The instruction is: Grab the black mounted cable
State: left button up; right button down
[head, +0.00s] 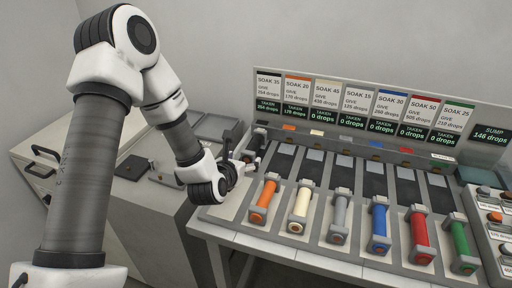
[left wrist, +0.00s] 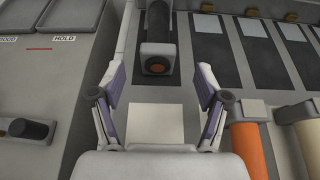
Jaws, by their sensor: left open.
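The black mounted cable (left wrist: 159,28) lies in the leftmost slot, held by a grey end block (left wrist: 157,59) with an orange-brown core showing at its near end. In the head view the cable (head: 257,141) is partly hidden behind my left gripper (head: 237,163). In the left wrist view my left gripper (left wrist: 160,82) is open and empty. Its fingers are spread on either side of a pale square plate, on the near side of the end block. My right gripper is not in view.
Orange (head: 265,196), cream (head: 301,204), grey (head: 340,213), blue (head: 379,226), red (head: 419,234) and green (head: 460,241) cables stand in a row to the right. A label panel (head: 375,122) rises behind. A cabinet (head: 140,195) with trays is at left.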

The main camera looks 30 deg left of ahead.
aim_at(247, 156)
pick_arm(q)
jog(key=shift+w+a, duration=0.1)
jog(key=shift+w, duration=0.25)
jog(key=x, duration=0.2)
jog(key=p+x, duration=0.1)
jog(key=x, duration=0.2)
jog(key=shift+s+a+f, duration=0.1)
jog(key=shift+s+f, duration=0.05)
jog(key=shift+f, duration=0.15)
jog(key=shift+s+r, duration=0.1)
jog(key=shift+s, duration=0.1)
jog(key=shift+c, duration=1.3)
grip_shut()
jog(key=shift+r, duration=0.1)
